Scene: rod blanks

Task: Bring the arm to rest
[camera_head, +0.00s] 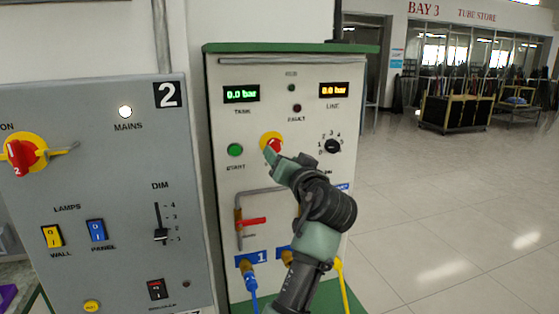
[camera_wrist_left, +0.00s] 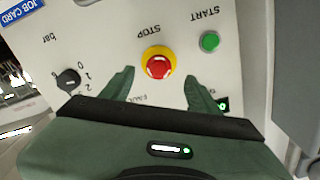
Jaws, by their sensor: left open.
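My left gripper (camera_head: 276,158) is in front of the pump panel (camera_head: 225,110), with its arm rising from the lower middle of the head view. Its tips overlap the lower part of the red STOP button (camera_head: 272,143) on its yellow collar. In the left wrist view my left gripper (camera_wrist_left: 159,76) is open and empty, its two green fingers spread either side of the STOP button (camera_wrist_left: 159,67). I cannot tell how far the tips are from the panel. My right gripper is not in view.
Near the gripper are the green START button (camera_head: 235,150), a black dial (camera_head: 332,146), a red valve lever (camera_head: 252,222) and hoses (camera_head: 251,280) below. A grey switch panel (camera_head: 110,180) stands at left. Floor (camera_head: 450,190) is open at right, with carts (camera_head: 450,112) far back.

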